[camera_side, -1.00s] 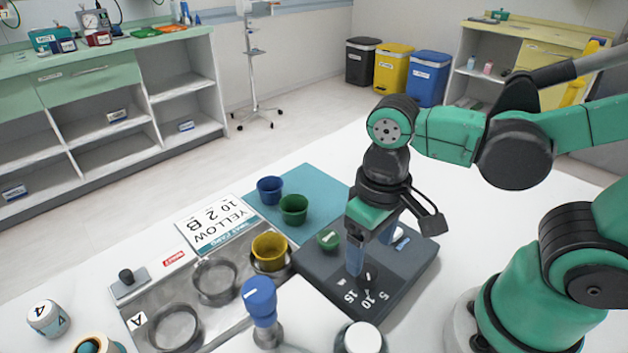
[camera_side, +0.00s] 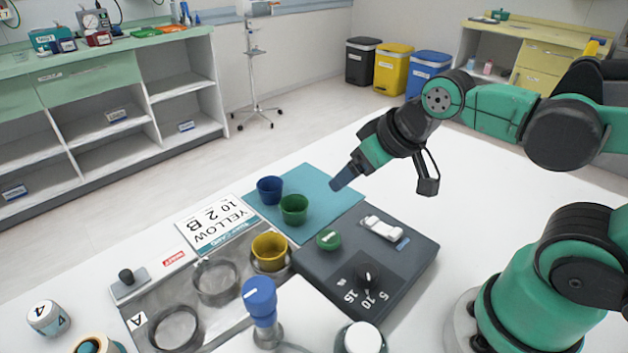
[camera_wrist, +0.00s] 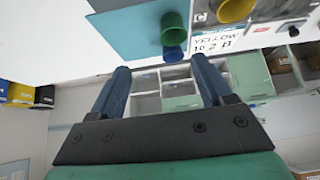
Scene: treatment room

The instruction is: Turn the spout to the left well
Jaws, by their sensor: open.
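A metal tray (camera_side: 205,318) has round wells in a row. One ring (camera_side: 216,282) is empty, a nearer ring (camera_side: 176,328) beside a label A is empty, and a yellow cup (camera_side: 269,250) sits in the far one. A blue-topped upright piece (camera_side: 260,300) stands beside the tray; I cannot tell whether it is the spout. My gripper (camera_side: 338,184) is open and empty, tilted down-left above the right edge of the teal mat. Its two blue fingers (camera_wrist: 158,66) are spread apart in the wrist view, with nothing between them.
A grey control box (camera_side: 310,262) carries a black dial (camera_side: 367,278), a green button (camera_side: 328,239) and a white switch (camera_side: 383,228). Blue (camera_side: 270,188) and green (camera_side: 293,209) cups stand on the teal mat (camera_side: 325,185). A white-topped jar (camera_side: 362,338) is in front.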

